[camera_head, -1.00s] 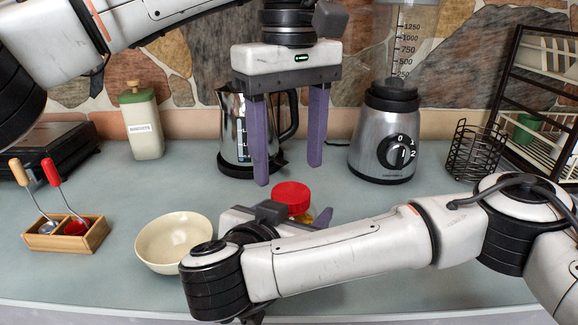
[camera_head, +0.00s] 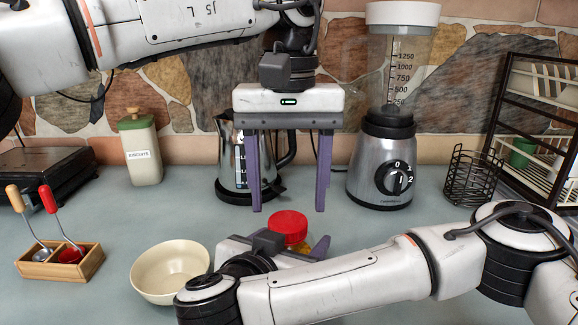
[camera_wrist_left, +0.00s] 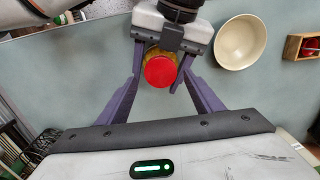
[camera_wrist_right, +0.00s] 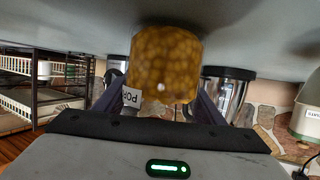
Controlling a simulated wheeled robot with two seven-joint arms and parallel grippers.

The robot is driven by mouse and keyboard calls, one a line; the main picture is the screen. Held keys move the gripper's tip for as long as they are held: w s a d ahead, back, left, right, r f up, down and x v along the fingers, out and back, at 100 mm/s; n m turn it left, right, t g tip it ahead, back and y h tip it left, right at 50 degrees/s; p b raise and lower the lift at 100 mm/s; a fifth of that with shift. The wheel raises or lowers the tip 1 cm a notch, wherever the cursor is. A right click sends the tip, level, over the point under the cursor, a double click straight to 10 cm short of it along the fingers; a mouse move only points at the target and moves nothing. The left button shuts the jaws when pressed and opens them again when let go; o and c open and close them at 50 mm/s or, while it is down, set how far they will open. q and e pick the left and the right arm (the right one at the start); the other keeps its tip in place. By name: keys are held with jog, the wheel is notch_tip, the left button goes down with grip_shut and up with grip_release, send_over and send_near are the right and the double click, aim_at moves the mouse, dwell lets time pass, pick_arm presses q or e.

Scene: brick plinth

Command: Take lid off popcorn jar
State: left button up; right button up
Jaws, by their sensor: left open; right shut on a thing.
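The popcorn jar has a round red lid (camera_head: 288,226) on top, and in the left wrist view the lid (camera_wrist_left: 160,72) is seen from above. The jar body (camera_wrist_right: 165,62), full of yellow-brown kernels, fills the right wrist view with part of its label showing. My right gripper (camera_wrist_left: 158,80) is shut around the jar body below the lid. My left gripper (camera_head: 288,209) is open and empty, fingers pointing down, above the lid and apart from it. In the head view my right arm hides most of the jar.
A cream bowl (camera_head: 170,272) stands left of the jar, with a wooden cutlery box (camera_head: 62,262) farther left. Behind are a kettle (camera_head: 238,165), a blender (camera_head: 381,165), a biscuits tin (camera_head: 140,150) and a wire basket (camera_head: 468,178). A dish rack (camera_head: 530,130) stands right. Counter between is clear.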

aim_at(288, 221)
pick_arm(q)
jog(key=shift+f, duration=1.65)
